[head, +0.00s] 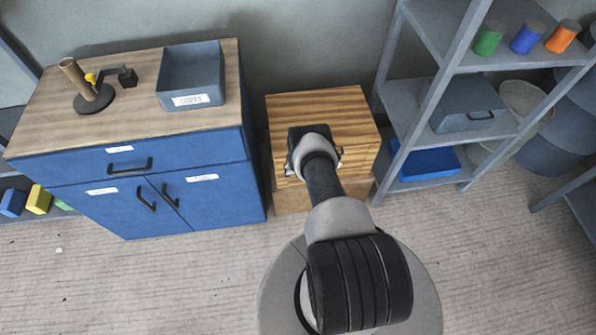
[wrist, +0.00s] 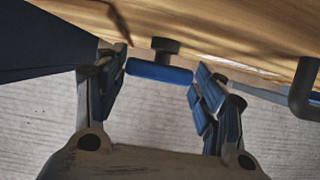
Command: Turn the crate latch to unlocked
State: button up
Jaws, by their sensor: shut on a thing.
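The wooden crate (head: 325,105) stands on the floor between the blue cabinet and the grey shelf. In the wrist view its wooden face (wrist: 240,25) runs along the top. In the head view my arm covers the crate's front, so the latch and fingertips are hidden there. No lock marking is readable.
The blue cabinet (head: 215,165) stands close on the left and also shows in the wrist view (wrist: 45,45). The grey shelf (head: 440,85) stands close on the right. A dark bracket (wrist: 303,88) juts out at the right in the wrist view. The floor in front is clear.

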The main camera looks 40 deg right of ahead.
jog(key=shift+w+a+f+g+h+b, duration=0.3)
jog(key=shift+h+b, duration=0.5)
jog(key=shift+b, duration=2.5)
jog(key=shift+f+n+g+b, duration=0.15)
jog(key=shift+n+g+b, duration=0.15)
jog(key=shift+b, duration=0.5)
jog(key=shift+w+a+r+g+h+b, duration=0.1)
jog(key=shift+r+g+h+b, duration=0.1)
jog(key=shift+h+b, duration=0.25)
jog(key=shift+a+r+g+h+b, duration=0.1)
jog(key=shift+g+h+b, duration=0.1)
jog(key=shift+h, duration=0.35)
jog(key=shift+w+a+f+n+g+h, duration=0.1)
jog(key=shift+n+g+h, duration=0.25)
jog(key=shift+h, duration=0.45)
jog(key=shift+w+a+f+n+g+h, duration=0.1)
jog(key=shift+n+g+h, duration=0.15)
jog(key=shift+g+h, duration=0.4)
jog(key=shift+h, duration=0.35)
jog(key=o, duration=1.1)
jog(key=shift+s, duration=0.15)
jog(key=shift+c, duration=0.2)
